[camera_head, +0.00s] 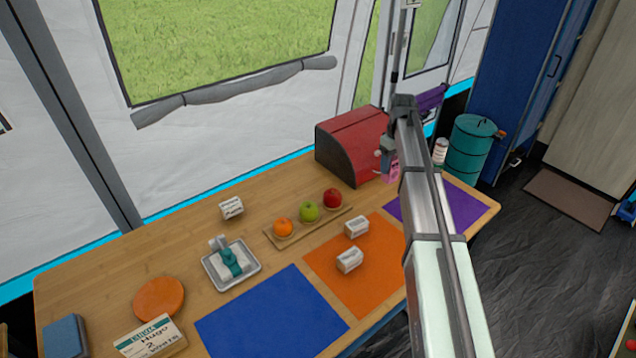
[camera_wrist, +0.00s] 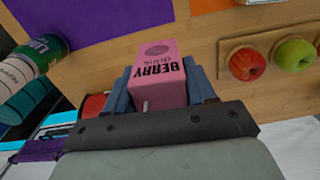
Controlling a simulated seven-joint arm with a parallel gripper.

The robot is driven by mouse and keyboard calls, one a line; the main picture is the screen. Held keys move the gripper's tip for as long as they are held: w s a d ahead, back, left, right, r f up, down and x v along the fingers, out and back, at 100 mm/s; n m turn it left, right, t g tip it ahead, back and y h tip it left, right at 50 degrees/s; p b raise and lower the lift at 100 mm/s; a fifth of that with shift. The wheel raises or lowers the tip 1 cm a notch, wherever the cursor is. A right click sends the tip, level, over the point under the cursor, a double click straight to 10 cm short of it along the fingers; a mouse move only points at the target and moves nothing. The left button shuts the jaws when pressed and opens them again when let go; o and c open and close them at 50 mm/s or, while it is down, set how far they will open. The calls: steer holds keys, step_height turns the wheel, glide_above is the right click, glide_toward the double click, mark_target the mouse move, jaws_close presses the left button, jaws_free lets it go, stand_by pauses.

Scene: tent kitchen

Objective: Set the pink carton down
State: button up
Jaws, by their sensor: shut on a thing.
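The pink carton (camera_wrist: 157,52), marked "BERRY drink", is between the two fingers of my gripper (camera_wrist: 158,82) in the wrist view. The gripper is shut on it. In the head view the carton (camera_head: 393,171) shows as a small pink patch beside the right end of the red bread box, partly hidden by my arm. I cannot tell whether its base touches the wooden table (camera_head: 110,262).
A purple mat (camera_head: 462,204) lies to the right, with an orange mat (camera_head: 325,262) and a blue mat (camera_head: 270,318) further left. The red bread box (camera_head: 350,148) stands close by. A labelled can (camera_head: 440,150) stands near the teal bin (camera_head: 470,148). A fruit board (camera_head: 290,238) lies mid-table.

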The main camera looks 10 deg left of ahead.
steer(key=s+a+n, duration=0.2)
steer(key=s+a, duration=0.1)
steer(key=a, duration=0.9)
steer(key=s+a+n, duration=0.2)
steer(key=s+a, duration=0.1)
steer(key=a, duration=0.9)
steer(key=s+a+n, duration=0.1)
steer(key=s+a, duration=0.3)
steer(key=a, duration=0.9)
steer(key=s+a+n, duration=0.5)
steer(key=s+a, duration=0.3)
steer(key=a, duration=0.7)
steer(key=s+a+n, duration=0.4)
steer(key=s+a, duration=0.5)
steer(key=a, duration=0.5)
steer(key=s+a+n, duration=0.5)
steer(key=s+a, duration=0.3)
steer(key=a, duration=0.7)
steer(key=shift+s+d+f, duration=0.1)
steer(key=shift+f, duration=2.3)
steer(key=shift+s+d+f, duration=0.1)
steer(key=shift+f, duration=2.25)
steer(key=shift+f, duration=0.1)
